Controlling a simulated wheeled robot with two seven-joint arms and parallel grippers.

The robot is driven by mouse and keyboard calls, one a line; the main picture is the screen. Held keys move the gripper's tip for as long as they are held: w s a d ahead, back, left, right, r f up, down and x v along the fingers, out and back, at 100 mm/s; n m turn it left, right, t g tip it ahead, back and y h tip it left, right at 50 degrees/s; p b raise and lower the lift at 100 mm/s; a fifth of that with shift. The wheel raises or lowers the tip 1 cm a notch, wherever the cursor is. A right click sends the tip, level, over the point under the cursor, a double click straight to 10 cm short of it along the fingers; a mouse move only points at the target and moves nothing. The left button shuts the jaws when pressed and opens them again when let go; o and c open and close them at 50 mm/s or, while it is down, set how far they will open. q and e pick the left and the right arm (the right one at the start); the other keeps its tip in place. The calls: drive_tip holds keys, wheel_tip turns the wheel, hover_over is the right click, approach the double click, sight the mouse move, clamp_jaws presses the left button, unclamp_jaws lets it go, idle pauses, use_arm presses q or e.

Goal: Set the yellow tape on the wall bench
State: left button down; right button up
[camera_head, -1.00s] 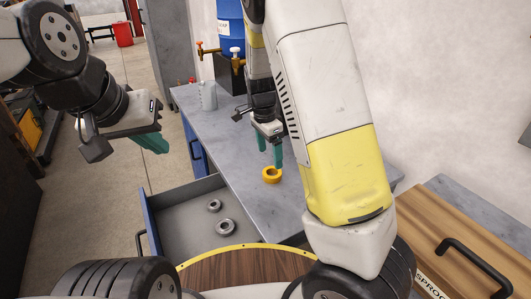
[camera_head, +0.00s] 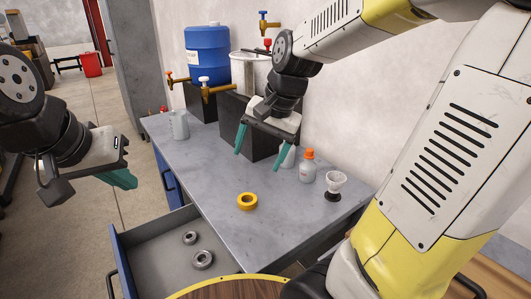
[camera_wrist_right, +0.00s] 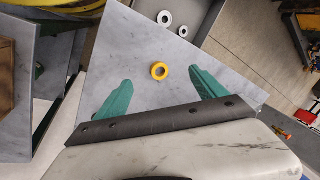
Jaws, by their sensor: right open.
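The yellow tape (camera_head: 247,201) lies flat on the grey wall bench (camera_head: 220,170), near its front edge above the open drawer. It also shows in the right wrist view (camera_wrist_right: 159,71), beyond and between the fingertips. My right gripper (camera_head: 261,152) is open and empty, above the bench and behind the tape, clear of it. Its two teal fingers are spread apart in the right wrist view (camera_wrist_right: 160,92). My left gripper (camera_head: 122,180) hangs at the left, over the floor beside the bench. Its teal fingers overlap in the view, so their opening is unclear.
An open drawer (camera_head: 150,262) holds two metal rings (camera_head: 203,260). An orange-capped bottle (camera_head: 307,168) and a small white-topped cup (camera_head: 335,186) stand on the bench's right. A blue drum (camera_head: 207,55) and a grey jug (camera_head: 179,124) are at the back. The middle of the bench is clear.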

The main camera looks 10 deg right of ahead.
drive_tip(key=s+d+r+n+t, duration=0.1)
drive_tip(key=s+r+n+t, duration=0.2)
drive_tip(key=s+n, duration=0.3)
drive_tip(key=s+r, duration=0.1)
drive_tip(key=s, duration=0.3)
drive_tip(key=shift+d+h, duration=0.3)
drive_tip(key=shift+d, duration=0.05)
drive_tip(key=shift+r, duration=0.1)
